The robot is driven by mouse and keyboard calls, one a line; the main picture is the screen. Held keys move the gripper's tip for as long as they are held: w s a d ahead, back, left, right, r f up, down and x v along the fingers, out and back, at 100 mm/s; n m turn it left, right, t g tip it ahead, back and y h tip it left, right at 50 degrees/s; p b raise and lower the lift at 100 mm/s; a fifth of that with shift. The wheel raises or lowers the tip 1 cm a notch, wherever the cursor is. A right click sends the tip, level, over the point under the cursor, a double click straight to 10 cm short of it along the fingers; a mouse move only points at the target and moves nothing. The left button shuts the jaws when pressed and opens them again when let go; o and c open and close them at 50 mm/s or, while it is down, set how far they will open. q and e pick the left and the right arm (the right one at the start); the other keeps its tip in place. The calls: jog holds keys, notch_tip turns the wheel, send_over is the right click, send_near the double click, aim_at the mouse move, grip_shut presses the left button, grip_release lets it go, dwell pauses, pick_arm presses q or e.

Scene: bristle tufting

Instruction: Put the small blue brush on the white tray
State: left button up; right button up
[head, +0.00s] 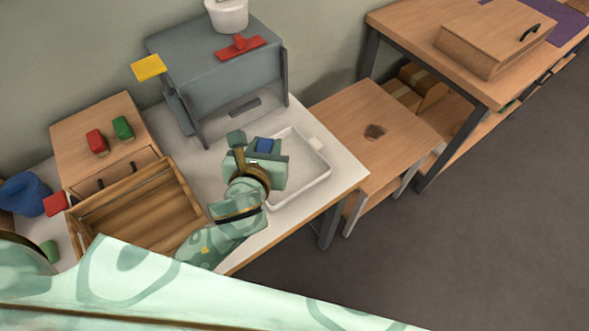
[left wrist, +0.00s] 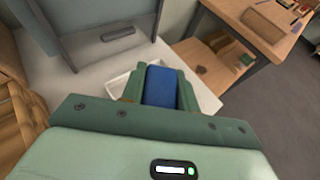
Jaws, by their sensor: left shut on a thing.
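The small blue brush (head: 264,146) is held between the fingers of my left gripper (head: 263,150). In the left wrist view the blue brush (left wrist: 160,86) fills the gap between the two green fingers of the left gripper (left wrist: 161,88). The white tray (head: 318,172) lies on the white table, and the gripper with the brush is over its left part in the head view. The tray's rim (left wrist: 118,82) also shows behind the fingers in the left wrist view. I cannot tell whether the brush touches the tray. My right gripper is not in view.
A grey machine (head: 220,70) stands behind the tray, with a red piece (head: 240,47) and a white pot (head: 228,14) on top. An open wooden drawer (head: 140,215) is left of my arm. Red (head: 96,141) and green (head: 122,128) brushes lie on the cabinet.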

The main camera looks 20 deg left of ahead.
pick_arm(q)
jog(key=s+d+f, duration=0.2)
jog(key=d+f, duration=0.2)
jog(key=f, duration=0.1)
jog(key=b, duration=0.7)
send_over(290, 154)
jog(key=s, duration=0.3)
jog(key=f, duration=0.8)
jog(key=shift+s+d+f, duration=0.1)
jog(key=shift+d+f, duration=0.05)
jog(key=shift+d, duration=0.25)
jog(key=shift+w+f, duration=0.3)
jog(key=shift+w, duration=0.15)
jog(key=f+b, duration=0.3)
jog(key=f, duration=0.1)
jog(key=shift+w+a+f, duration=0.1)
jog(key=shift+w+a, duration=0.05)
jog(key=shift+w, duration=0.2)
jog(key=shift+r, duration=0.25)
jog(key=shift+f, duration=0.15)
jog(key=o, duration=1)
jog(key=shift+c, duration=0.2)
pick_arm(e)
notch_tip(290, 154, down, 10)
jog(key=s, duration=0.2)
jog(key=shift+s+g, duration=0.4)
